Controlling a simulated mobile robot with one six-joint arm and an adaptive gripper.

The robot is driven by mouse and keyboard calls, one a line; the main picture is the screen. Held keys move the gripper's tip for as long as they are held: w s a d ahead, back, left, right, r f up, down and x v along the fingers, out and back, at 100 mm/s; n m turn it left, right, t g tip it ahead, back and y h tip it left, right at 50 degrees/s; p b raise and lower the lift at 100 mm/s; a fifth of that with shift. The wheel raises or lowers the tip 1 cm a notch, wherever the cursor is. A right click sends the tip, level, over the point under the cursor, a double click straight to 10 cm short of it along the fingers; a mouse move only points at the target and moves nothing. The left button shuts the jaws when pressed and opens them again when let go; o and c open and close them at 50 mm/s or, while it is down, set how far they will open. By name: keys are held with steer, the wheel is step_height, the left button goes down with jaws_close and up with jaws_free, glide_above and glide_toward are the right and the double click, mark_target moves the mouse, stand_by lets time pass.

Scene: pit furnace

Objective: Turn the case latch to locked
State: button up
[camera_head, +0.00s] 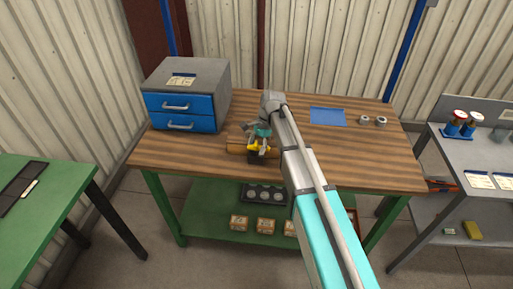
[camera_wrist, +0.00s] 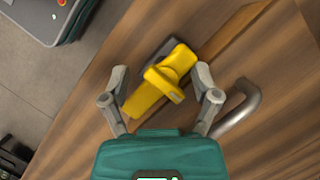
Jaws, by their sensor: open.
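The yellow case latch (camera_wrist: 170,80) lies diagonally in the wrist view, with a raised yellow tab across its middle and a dark plate (camera_wrist: 156,48) partly showing behind it. It also shows as a small yellow part in the head view (camera_head: 254,149), on the front of a brown wooden case (camera_head: 236,145). My gripper (camera_wrist: 160,70) is open, with one finger on either side of the latch. I cannot tell whether either finger touches it. A curved grey handle (camera_wrist: 242,108) sits just right of the right finger. No lock markings can be made out.
The case is on a wooden workbench (camera_head: 370,165). A grey cabinet with blue drawers (camera_head: 187,100) stands left of it. A blue mat (camera_head: 327,117) and two metal rings (camera_head: 372,120) lie to the right. A green table (camera_head: 50,215) stands at left, a grey bench (camera_head: 465,155) at right.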

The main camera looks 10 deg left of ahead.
steer(key=c, duration=1)
steer(key=shift+n, duration=0.5)
steer(key=shift+c, duration=0.2)
steer(key=n+g+h, duration=0.1)
steer(key=n, duration=0.2)
steer(key=shift+d+h, duration=0.1)
steer(key=shift+h, duration=0.2)
steer(key=n, duration=0.2)
steer(key=n+h, duration=0.1)
steer(key=n, duration=0.2)
steer(key=shift+h, duration=0.3)
steer(key=n+h, duration=0.1)
steer(key=n, duration=0.1)
steer(key=n+h, duration=0.1)
steer(key=n, duration=0.2)
steer(key=shift+w, duration=0.2)
steer(key=shift+c, duration=0.2)
steer(key=shift+w+n+t+h, duration=0.1)
steer(key=shift+n+t+h, duration=0.25)
steer(key=shift+n, duration=0.85)
steer(key=shift+w, duration=0.1)
